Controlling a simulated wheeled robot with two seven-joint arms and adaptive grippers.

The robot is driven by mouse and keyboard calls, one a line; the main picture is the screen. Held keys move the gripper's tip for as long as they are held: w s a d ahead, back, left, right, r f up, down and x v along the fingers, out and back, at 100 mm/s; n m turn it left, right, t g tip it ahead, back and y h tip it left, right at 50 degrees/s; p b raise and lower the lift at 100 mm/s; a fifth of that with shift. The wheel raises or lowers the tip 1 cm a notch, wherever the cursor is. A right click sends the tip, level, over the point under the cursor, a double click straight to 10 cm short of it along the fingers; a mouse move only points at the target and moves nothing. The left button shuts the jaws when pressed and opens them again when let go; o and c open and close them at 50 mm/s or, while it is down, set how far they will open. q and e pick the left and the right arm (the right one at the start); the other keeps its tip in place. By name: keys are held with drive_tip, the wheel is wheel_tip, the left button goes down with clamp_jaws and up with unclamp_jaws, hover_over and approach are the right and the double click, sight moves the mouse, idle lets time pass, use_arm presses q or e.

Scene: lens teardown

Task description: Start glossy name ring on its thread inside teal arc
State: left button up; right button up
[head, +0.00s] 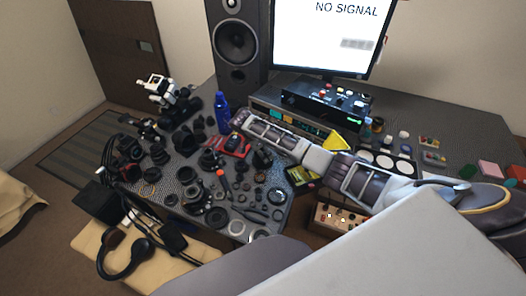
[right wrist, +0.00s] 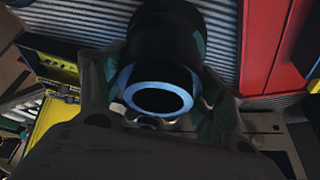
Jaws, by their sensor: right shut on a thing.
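The glossy name ring (right wrist: 127,95) shows in the right wrist view as a bright bluish-white ring around a dark opening. It lies between the fingers of my right gripper (right wrist: 165,100), which is shut on it. A black lens barrel (right wrist: 168,38) extends behind the ring, in line with it. I cannot tell whether the ring's thread is engaged. In the head view my right gripper (head: 237,127) is small and dark above the table, and the ring cannot be made out. My left gripper is not in view.
A red tray (head: 245,151) lies close to my right gripper; a blue bottle (head: 221,108) stands behind it. Several black lens parts crowd the table's left and front. A yellow case (right wrist: 52,98) lies left in the wrist view. A speaker (head: 237,45) and monitor (head: 330,35) stand behind.

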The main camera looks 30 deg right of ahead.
idle(0.3)
drive_tip(key=o, duration=1.1)
drive_tip(key=shift+c, duration=0.2)
drive_tip(key=v, duration=1.2)
drive_tip(key=shift+s, duration=0.1)
